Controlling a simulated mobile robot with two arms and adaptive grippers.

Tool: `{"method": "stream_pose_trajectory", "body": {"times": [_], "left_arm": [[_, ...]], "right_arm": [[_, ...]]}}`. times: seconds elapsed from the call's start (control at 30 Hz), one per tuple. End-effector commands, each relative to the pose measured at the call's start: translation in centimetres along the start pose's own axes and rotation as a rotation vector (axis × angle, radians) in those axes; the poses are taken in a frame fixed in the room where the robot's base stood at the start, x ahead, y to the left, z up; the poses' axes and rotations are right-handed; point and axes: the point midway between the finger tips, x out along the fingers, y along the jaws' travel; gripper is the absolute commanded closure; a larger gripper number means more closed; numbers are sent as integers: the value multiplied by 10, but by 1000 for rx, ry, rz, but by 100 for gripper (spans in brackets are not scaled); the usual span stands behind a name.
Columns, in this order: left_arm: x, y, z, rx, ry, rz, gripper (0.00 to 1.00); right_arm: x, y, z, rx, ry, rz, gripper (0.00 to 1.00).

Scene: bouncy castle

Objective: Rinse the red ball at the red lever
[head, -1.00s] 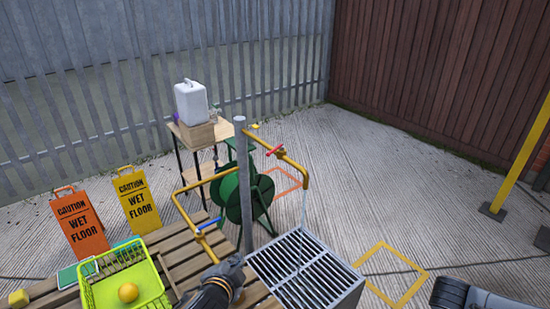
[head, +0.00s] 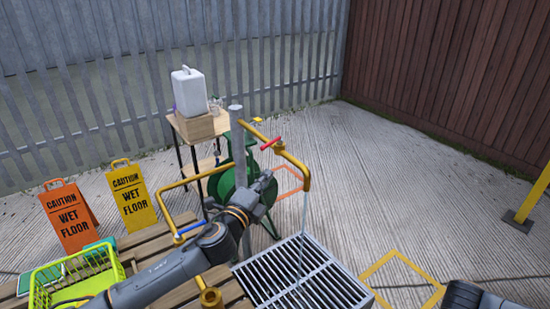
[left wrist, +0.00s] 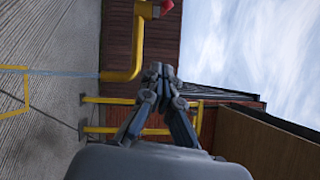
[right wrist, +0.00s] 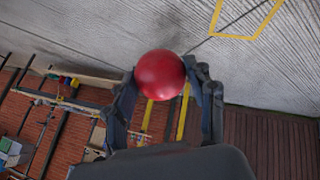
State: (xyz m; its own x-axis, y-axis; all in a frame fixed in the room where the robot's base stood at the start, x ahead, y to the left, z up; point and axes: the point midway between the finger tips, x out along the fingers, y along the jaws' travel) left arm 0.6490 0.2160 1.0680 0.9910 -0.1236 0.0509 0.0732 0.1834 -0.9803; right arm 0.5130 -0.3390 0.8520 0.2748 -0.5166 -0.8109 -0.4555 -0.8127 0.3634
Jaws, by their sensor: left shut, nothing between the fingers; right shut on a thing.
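The red lever (head: 271,143) sits on a yellow pipe (head: 292,158) fixed to a grey post. A thin water stream (head: 304,215) falls from that pipe's end onto a metal grate (head: 300,275). My left gripper (head: 265,182) is shut and empty, below the lever and left of the stream. In the left wrist view its fingertips (left wrist: 160,72) are together, with the red lever (left wrist: 165,6) at the top edge. The red ball (right wrist: 160,76) is held between the fingers of my right gripper (right wrist: 163,85). The ball is outside the head view.
A blue lever (head: 190,228) is on the left pipe (head: 178,205), partly behind my left arm. A lime basket (head: 50,285) stands on the slatted bench. A green hose reel (head: 228,185) is behind the post. Open concrete lies right.

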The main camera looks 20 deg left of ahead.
Motion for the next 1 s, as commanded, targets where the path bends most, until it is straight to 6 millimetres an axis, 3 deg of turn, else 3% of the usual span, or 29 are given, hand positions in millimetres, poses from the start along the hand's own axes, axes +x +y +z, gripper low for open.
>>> {"method": "stream_pose_trajectory", "body": {"times": [0.27, 0.8, 1.0], "left_arm": [[15, 4, 0, -1, -3, -1, 100], [102, 4, -1, -2, -1, 0, 100], [107, 4, 28, 1, -3, 1, 100]], "right_arm": [[1, -1, 0, 0, 1, 0, 67], [-8, 4, -5, 0, 0, 0, 67], [-15, 6, -8, 0, 0, 0, 67]]}}
